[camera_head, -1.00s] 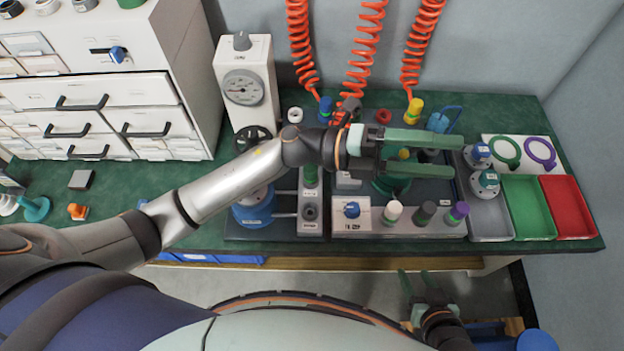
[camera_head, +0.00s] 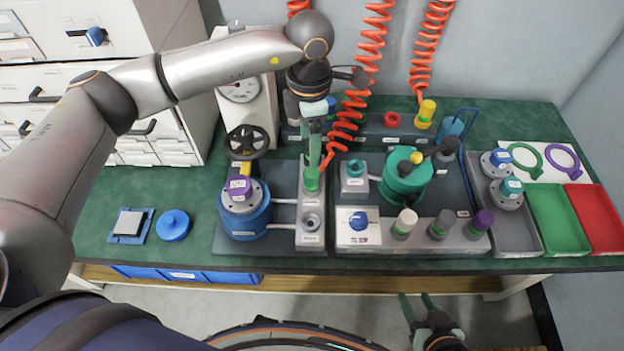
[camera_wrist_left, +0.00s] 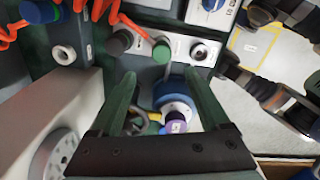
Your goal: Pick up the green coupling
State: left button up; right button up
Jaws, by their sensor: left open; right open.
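The green coupling (camera_head: 311,180) stands upright on a narrow grey block (camera_head: 311,229) in the middle of the bench. It also shows in the left wrist view (camera_wrist_left: 161,50), just past my fingertips and roughly midway between them. My left gripper (camera_head: 315,155) points down above the coupling, its fingers seen edge-on in the head view. In the left wrist view its two green fingers (camera_wrist_left: 160,78) are apart with nothing clasped. Whether they touch the coupling cannot be told. My right gripper (camera_head: 415,303) is open and empty, low in front of the bench.
A blue cylinder with a purple-topped fitting (camera_head: 242,217) stands left of the block, a black handwheel (camera_head: 247,142) behind it. A green round fixture (camera_head: 403,180) stands to the right. An orange coiled hose (camera_head: 345,130) hangs close to my left gripper.

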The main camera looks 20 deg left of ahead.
aim_at(312, 172)
pick_arm(q)
jog(key=f, duration=0.6)
jog(key=f+b, duration=0.1)
jog(key=f, duration=0.3)
jog(key=shift+d, duration=0.25)
jog(key=shift+r, duration=0.15)
grip_shut()
